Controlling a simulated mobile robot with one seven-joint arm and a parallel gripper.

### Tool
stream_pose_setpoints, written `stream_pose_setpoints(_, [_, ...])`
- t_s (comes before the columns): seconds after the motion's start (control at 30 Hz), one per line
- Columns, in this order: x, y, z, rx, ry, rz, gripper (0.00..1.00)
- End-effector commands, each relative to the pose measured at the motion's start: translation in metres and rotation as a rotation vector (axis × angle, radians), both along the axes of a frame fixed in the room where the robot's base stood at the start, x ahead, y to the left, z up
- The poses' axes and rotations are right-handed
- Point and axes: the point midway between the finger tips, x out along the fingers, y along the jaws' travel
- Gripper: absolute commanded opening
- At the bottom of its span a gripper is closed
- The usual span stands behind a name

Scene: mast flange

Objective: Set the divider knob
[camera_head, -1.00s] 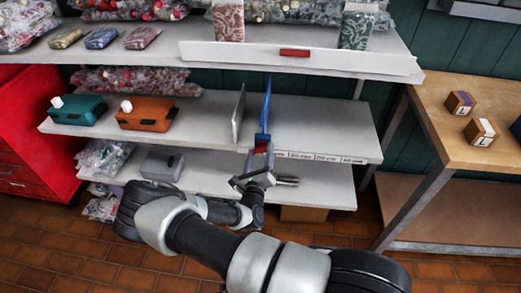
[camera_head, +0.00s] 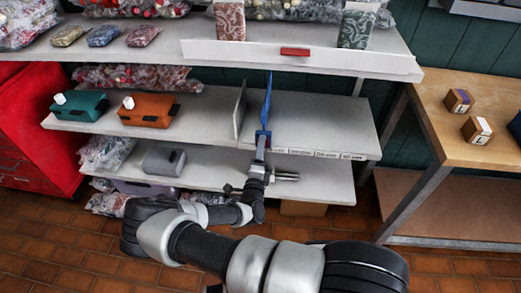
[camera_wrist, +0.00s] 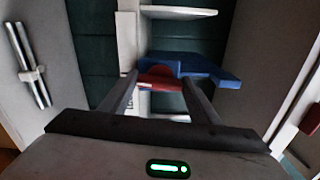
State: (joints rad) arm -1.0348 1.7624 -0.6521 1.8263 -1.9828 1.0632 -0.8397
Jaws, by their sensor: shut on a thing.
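The blue divider (camera_head: 267,102) stands upright on the middle shelf (camera_head: 318,125), right of a pale grey upright panel (camera_head: 239,108). In the wrist view the divider is a blue piece (camera_wrist: 212,70), with the red knob (camera_wrist: 158,77) on its near side. My gripper (camera_head: 262,138) is at the divider's front end, by the shelf's front edge. In the wrist view my gripper (camera_wrist: 160,82) has its two fingers on either side of the red knob, shut on it. In the head view the knob is hidden behind my gripper.
Label strips (camera_head: 315,153) run along the shelf edge right of the divider. A teal box (camera_head: 80,106) and an orange box (camera_head: 148,110) sit at the left. A shelf with a red tab (camera_head: 295,51) hangs above; a wooden table (camera_head: 465,95) stands right. The shelf right of the divider is clear.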

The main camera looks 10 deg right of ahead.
Motion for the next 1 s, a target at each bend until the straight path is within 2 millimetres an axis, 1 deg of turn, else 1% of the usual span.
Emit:
stream_pose_setpoints(0.3, [0.0, 0.0009, -0.0006, -0.097, 0.032, 0.002, 0.34])
stream_pose_setpoints(0.8, [0.0, 0.0005, -0.0007, -0.115, 0.038, 0.001, 0.34])
stream_pose_setpoints(0.83, [0.0, 0.0005, -0.0006, -0.115, 0.038, 0.001, 0.59])
stream_pose_setpoints(0.9, [0.0, 0.0005, -0.0006, -0.114, 0.038, 0.001, 0.71])
stream_pose_setpoints(0.93, [-0.0001, 0.0004, -0.0006, -0.114, 0.038, 0.001, 0.75])
stream_pose_setpoints(1.0, [-0.0001, 0.0004, -0.0005, -0.113, 0.037, 0.001, 0.75])
